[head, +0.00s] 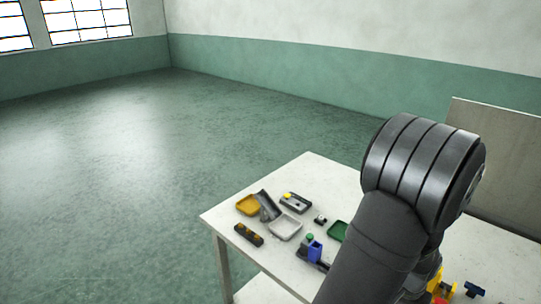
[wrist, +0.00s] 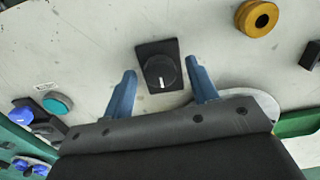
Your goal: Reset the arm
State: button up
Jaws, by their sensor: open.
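My gripper (wrist: 160,66) shows in the wrist view with its two blue fingers spread apart and nothing held between them. A black knob (wrist: 160,71) with a white pointer mark, on a dark square plate, shows between the fingertips. Whether the fingers touch it or hover above it I cannot tell. In the head view my dark arm crosses the right side over the table (head: 325,172), and it hides my gripper there.
The wrist view shows a yellow round part (wrist: 257,19) and a teal button (wrist: 57,103). The floor at left is clear.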

jog(key=m, duration=0.4)
jog(key=shift+m, duration=2)
jog(key=shift+o, duration=0.2)
